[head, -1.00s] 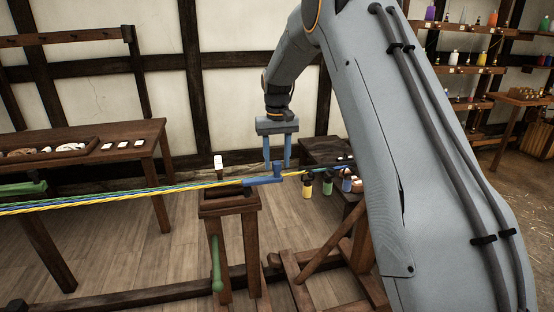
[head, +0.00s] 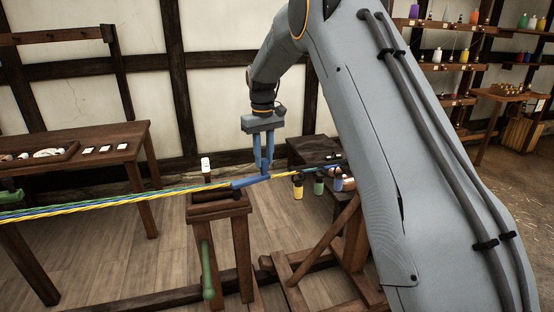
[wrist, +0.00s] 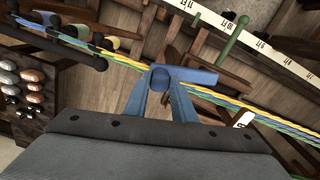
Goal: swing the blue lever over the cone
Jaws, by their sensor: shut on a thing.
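The blue lever (head: 245,183) lies along the ropes above a small wooden stand; it also shows in the wrist view (wrist: 195,75). My gripper (head: 264,172) points straight down with its blue fingers close together, shut on the lever's round upright end. In the wrist view this round end sits between the fingertips (wrist: 160,82). Yellow, green and blue ropes (head: 120,202) run in from the left to the lever and on past it to the right. I cannot make out the cone clearly; the lever and fingers cover that spot.
The wooden stand (head: 218,209) is below the lever, with a white-topped piece (head: 205,165) beside it and a green handle (head: 207,270) at its leg. Yellow, green and blue bobbins (head: 318,186) are close on the right. A table (head: 95,150) stands at the left.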

